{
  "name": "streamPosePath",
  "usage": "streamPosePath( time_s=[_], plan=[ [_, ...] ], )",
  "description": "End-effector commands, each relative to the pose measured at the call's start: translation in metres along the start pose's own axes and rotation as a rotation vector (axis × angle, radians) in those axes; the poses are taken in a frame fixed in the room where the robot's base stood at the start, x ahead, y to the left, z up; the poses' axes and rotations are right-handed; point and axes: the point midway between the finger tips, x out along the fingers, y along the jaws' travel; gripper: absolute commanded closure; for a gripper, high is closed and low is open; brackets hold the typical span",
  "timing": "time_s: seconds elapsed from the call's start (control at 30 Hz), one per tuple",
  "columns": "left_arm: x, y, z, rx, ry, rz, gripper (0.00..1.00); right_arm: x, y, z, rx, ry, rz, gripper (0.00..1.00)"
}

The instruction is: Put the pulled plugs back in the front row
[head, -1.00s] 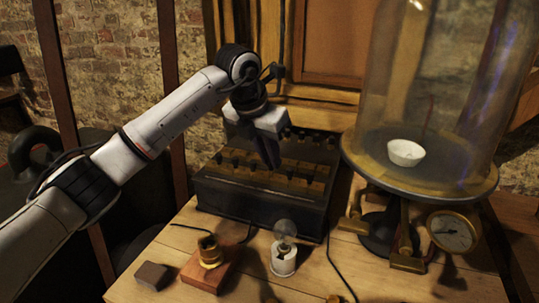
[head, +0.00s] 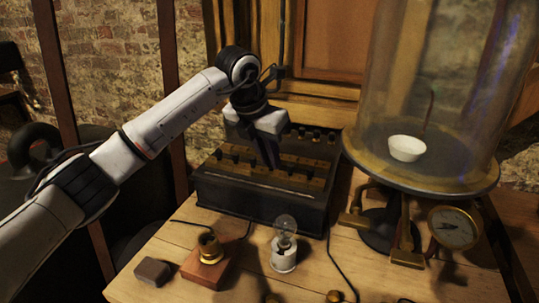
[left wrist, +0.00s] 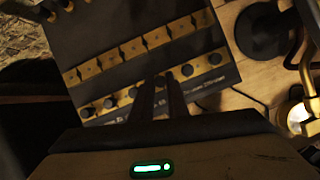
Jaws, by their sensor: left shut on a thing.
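The dark plug box (head: 262,205) stands at the back of the table, with brass strips along its top. My left gripper (head: 272,163) points down over the front row and is shut on a plug, which the fingers hide. In the left wrist view, its fingers (left wrist: 158,92) reach the front brass strip (left wrist: 122,97), between seated dark plugs such as one on the left (left wrist: 110,103) and one on the right (left wrist: 187,70). I cannot tell whether the held plug touches its hole. The strip behind (left wrist: 132,47) shows bare holes. My right gripper is not in view.
A glass bell jar (head: 440,90) with a gauge (head: 453,228) stands to the right. In front of the box are a bulb (head: 285,228), a brass socket on a wooden block (head: 207,270) and a dark block (head: 153,271). Small brass-coloured pieces lie at the front edge.

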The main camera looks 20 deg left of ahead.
Motion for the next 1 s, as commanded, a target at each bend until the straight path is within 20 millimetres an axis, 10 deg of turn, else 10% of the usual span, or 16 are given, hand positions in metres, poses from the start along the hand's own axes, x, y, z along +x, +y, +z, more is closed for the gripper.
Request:
streamPosePath(
  time_s=[0.33,0.37,0.47,1.0],
  plan=[
    [0.002,0.000,-0.001,0.000,-0.001,0.000,1.00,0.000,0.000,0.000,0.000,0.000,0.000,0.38],
    [0.002,0.000,-0.001,0.000,-0.001,0.000,0.81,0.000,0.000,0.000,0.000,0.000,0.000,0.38],
    [0.002,0.000,-0.001,0.000,-0.001,0.000,0.64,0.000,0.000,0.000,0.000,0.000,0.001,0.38],
    [-0.028,0.001,0.000,0.002,-0.005,0.002,0.64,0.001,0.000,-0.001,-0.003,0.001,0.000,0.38]
  ],
)
